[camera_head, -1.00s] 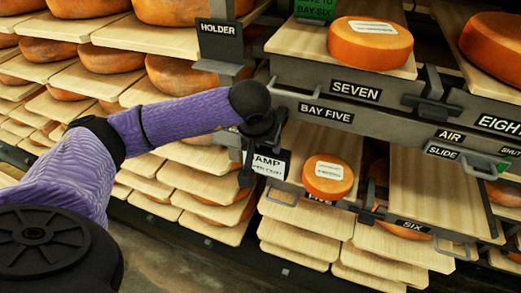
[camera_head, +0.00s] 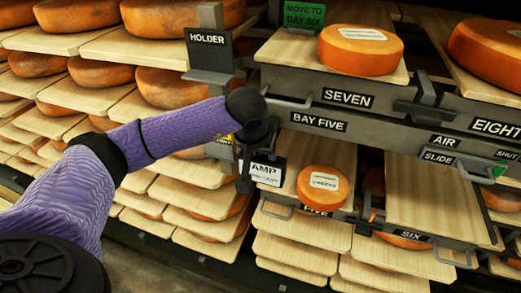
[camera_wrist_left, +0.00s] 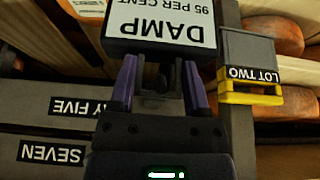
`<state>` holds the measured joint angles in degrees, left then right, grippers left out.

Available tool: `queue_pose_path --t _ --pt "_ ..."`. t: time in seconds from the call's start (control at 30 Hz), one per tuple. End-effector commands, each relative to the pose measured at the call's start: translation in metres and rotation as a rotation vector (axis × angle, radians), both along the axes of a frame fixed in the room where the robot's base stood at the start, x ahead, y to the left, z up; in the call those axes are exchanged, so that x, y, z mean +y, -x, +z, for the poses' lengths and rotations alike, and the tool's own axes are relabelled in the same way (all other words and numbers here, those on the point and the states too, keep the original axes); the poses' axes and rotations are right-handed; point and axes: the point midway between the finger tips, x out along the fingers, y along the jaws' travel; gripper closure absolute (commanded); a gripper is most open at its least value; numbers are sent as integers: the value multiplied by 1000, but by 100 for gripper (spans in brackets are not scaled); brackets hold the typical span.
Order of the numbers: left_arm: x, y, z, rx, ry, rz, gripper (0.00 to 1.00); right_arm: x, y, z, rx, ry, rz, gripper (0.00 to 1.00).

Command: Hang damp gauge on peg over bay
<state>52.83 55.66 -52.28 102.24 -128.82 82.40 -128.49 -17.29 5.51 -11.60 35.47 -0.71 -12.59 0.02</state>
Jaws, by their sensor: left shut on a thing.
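The damp gauge (camera_head: 266,172) is a dark block with a white face, lettered DAMP; its D is hidden in the head view. It also shows at the top of the left wrist view (camera_wrist_left: 162,26). My left gripper (camera_wrist_left: 160,82) is shut on it, with one purple finger on each side. In the head view the gripper (camera_head: 250,150) is at the left end of the BAY FIVE rail (camera_head: 318,122), and the gauge hangs just below this rail. I cannot make out the peg; the gripper may cover it. My right gripper is in neither view.
A grey post with the HOLDER sign (camera_head: 207,38) stands left of the gripper. A block marked LOT TWO (camera_wrist_left: 250,60) sits on a yellow base beside the gauge. A cheese wheel (camera_head: 323,186) lies on the bay five board; another (camera_head: 362,46) lies above SEVEN.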

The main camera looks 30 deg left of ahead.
Motion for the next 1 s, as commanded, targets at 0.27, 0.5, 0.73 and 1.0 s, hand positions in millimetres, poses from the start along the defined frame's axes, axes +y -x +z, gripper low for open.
queue_pose_path --t 0.27,0.5,0.73,1.0 --pt "0 0 0 0 0 0 0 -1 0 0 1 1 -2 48" --pt "0 2 7 -1 0 0 0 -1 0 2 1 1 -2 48" --pt "-6 24 60 -5 -1 -1 0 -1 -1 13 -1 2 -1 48" --pt "-9 39 91 -1 0 1 0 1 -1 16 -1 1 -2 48"
